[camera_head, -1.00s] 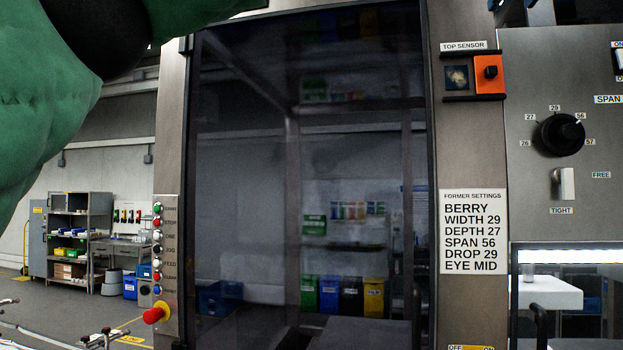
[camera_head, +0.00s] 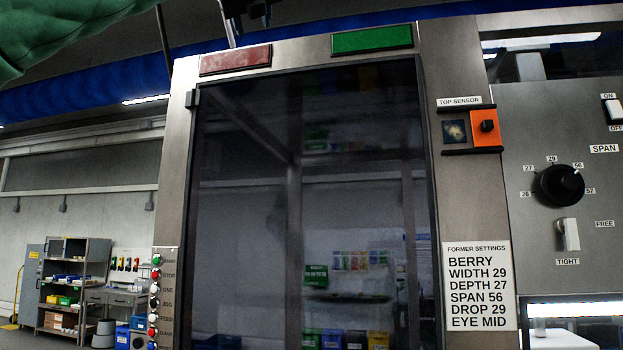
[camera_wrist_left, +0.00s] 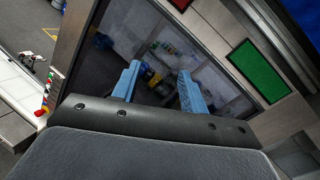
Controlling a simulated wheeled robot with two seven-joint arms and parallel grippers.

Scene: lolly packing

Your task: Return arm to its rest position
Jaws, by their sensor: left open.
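My left arm's green sleeve (camera_head: 70,30) crosses the top left corner of the head view; its gripper is outside that view. In the left wrist view my left gripper (camera_wrist_left: 159,68) shows two blue fingers, spread apart with nothing between them. They are in front of the machine's dark glass door (camera_wrist_left: 150,35); the distance to it is hard to tell. The same door (camera_head: 350,220) fills the middle of the head view and appears shut. My right gripper is in neither view.
The steel machine front carries a green lamp (camera_head: 372,39), a red lamp (camera_head: 236,60), an orange sensor switch (camera_head: 487,127), a settings label (camera_head: 480,286) and a span knob (camera_head: 559,186). A button column (camera_head: 154,300) lines its left edge. Shelves (camera_head: 75,285) stand far left.

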